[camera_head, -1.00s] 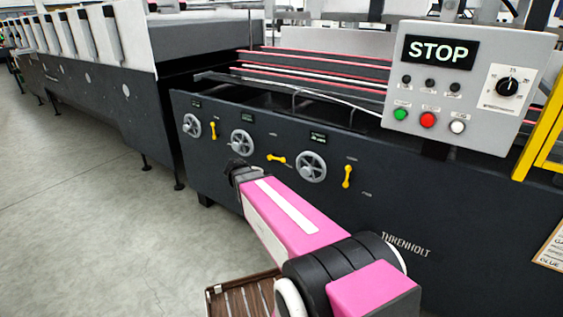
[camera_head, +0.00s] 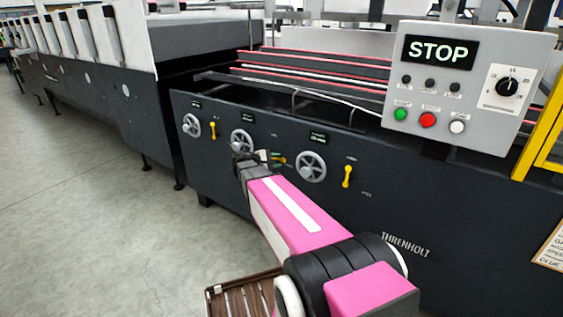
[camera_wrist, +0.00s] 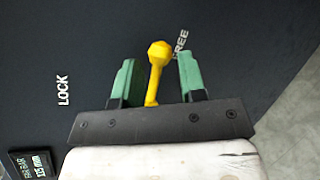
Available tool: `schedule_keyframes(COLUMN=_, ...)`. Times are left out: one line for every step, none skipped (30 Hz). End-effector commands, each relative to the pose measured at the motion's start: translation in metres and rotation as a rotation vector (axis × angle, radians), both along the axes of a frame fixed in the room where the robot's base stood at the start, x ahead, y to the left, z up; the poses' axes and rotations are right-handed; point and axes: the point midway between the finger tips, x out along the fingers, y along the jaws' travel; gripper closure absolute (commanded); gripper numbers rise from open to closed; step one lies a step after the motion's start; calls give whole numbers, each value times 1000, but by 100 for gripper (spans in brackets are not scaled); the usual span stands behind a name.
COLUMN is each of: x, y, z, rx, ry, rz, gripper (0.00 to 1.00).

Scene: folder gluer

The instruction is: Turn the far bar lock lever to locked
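The yellow far bar lock lever (camera_head: 280,161) is the middle of three yellow levers on the dark machine panel. It is partly hidden behind my gripper (camera_head: 266,157) in the head view. It lies about horizontal there, its knob to the right. In the wrist view the lever (camera_wrist: 158,62) stands between the green fingers of my gripper (camera_wrist: 156,76), its knob beside the partly covered word FREE (camera_wrist: 181,40). The word LOCK (camera_wrist: 63,90) is at the left. The fingers are open, with a visible gap on each side of the lever.
A grey handwheel (camera_head: 242,141) is just left of my gripper and another handwheel (camera_head: 311,166) is to the right. Two other yellow levers, a left one (camera_head: 213,130) and a right one (camera_head: 347,177), stand about upright. A STOP control box (camera_head: 470,80) juts above the panel.

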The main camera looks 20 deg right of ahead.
Motion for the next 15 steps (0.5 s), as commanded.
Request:
schedule_keyframes(x=2, y=-8, z=-2, rx=0, ry=0, rz=-1, gripper=62)
schedule_keyframes(x=3, y=-11, z=-3, rx=0, ry=0, rz=-1, gripper=62)
schedule_keyframes(x=4, y=-15, z=-4, rx=0, ry=0, rz=-1, gripper=62)
schedule_keyframes(x=4, y=-18, z=-5, rx=0, ry=-1, rz=-2, gripper=62)
schedule_keyframes(x=5, y=-21, z=-5, rx=0, ry=-1, rz=-2, gripper=62)
schedule_keyframes(x=5, y=-24, z=-6, rx=1, ry=-1, rz=-1, gripper=62)
schedule_keyframes(x=5, y=-25, z=-6, rx=1, ry=-1, rz=-1, gripper=62)
schedule_keyframes(x=6, y=-27, z=-7, rx=1, ry=-1, rz=-1, gripper=62)
schedule_keyframes(x=6, y=-28, z=-7, rx=2, ry=-1, rz=0, gripper=62)
schedule_keyframes(x=6, y=-28, z=-7, rx=1, ry=-1, rz=1, gripper=62)
schedule_keyframes(x=6, y=-29, z=-7, rx=1, ry=-1, rz=1, gripper=62)
schedule_keyframes(x=6, y=-29, z=-7, rx=1, ry=-1, rz=1, gripper=62)
schedule_keyframes(x=6, y=-29, z=-7, rx=1, ry=-1, rz=1, gripper=62)
schedule_keyframes(x=6, y=-29, z=-7, rx=1, ry=-1, rz=1, gripper=62)
schedule_keyframes(x=6, y=-29, z=-7, rx=1, ry=-1, rz=1, gripper=62)
